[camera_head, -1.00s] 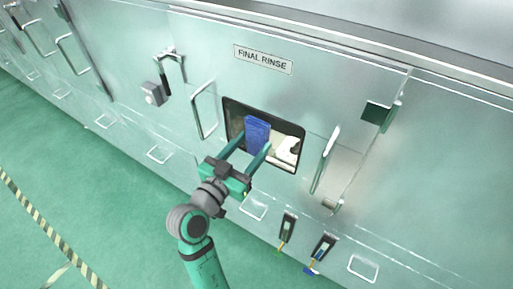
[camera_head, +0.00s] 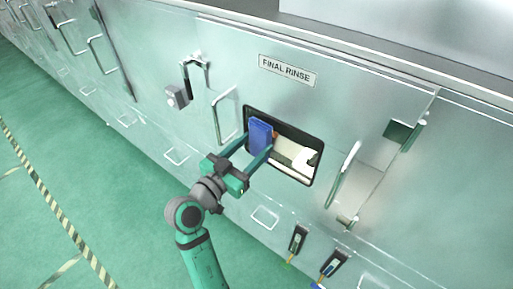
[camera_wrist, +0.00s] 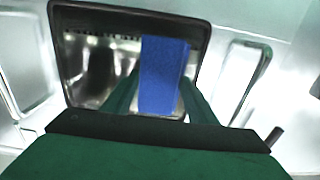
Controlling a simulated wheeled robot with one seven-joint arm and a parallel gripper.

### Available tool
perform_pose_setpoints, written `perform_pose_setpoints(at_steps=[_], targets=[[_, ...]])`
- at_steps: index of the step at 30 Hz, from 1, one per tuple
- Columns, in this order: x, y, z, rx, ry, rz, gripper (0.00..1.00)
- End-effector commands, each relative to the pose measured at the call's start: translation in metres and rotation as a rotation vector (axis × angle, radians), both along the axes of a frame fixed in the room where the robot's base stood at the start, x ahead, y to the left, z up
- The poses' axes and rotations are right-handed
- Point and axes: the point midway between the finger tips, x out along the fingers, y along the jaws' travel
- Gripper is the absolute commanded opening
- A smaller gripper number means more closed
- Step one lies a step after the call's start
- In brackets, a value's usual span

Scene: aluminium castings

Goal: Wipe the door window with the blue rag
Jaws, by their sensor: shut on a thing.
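The door window (camera_head: 291,157) is a dark-framed rectangular pane in the steel door below the "FINAL RINSE" label. The blue rag (camera_head: 260,136) is a flat upright block held between the fingers of my gripper (camera_head: 259,148). It covers the left part of the window in the head view. In the wrist view the rag (camera_wrist: 163,76) stands in front of the window (camera_wrist: 98,80), between the two green fingers of my gripper (camera_wrist: 157,98). I cannot tell whether the rag touches the glass. Light-coloured things show behind the pane.
Handles (camera_head: 226,115) and (camera_head: 344,172) stick out on both sides of the window. A latch (camera_head: 196,72) sits at upper left and a dark bracket (camera_head: 401,131) at right. Two hanging tools (camera_head: 298,240) are below. Green floor lies open at left.

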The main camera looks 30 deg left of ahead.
Motion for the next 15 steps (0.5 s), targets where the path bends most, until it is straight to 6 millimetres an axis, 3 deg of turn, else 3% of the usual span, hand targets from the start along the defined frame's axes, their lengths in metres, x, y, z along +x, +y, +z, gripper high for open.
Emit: perform_pose_setpoints(at_steps=[13, 15], targets=[[0.005, 0.031, 0.000, 0.000, 0.000, 0.002, 0.35], [0.005, 0.034, 0.000, 0.001, -0.001, 0.003, 0.29]])
